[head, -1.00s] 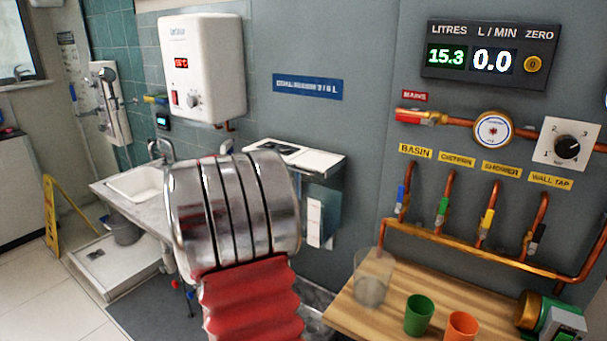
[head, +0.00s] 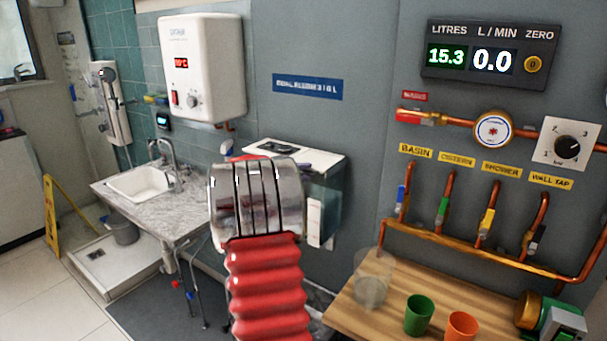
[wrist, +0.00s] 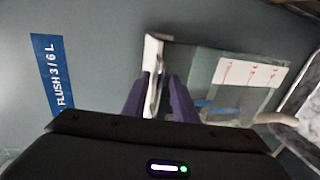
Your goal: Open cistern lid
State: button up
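The cistern (head: 325,205) hangs on the grey wall with a white lid (head: 335,157) on top. My arm's metal and red section covers part of it in the head view. The wrist view shows the cistern's glassy front (wrist: 207,68) and the lid's white edge (wrist: 152,48). My gripper (wrist: 159,78) has two purple fingers, apart from each other. They are at the lid edge, with a pale strip visible in the gap. I cannot tell whether they touch the lid. The lid appears to lie flat on the cistern.
A blue wall label (head: 307,87) is above the cistern, and a white heater (head: 201,70) is to its upper left. The basin counter (head: 150,205) is to the left. A wooden bench (head: 400,300) with cups and copper pipes stands to the right.

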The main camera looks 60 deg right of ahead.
jog(key=shift+c, duration=0.5)
grip_shut()
jog(key=shift+f, duration=0.1)
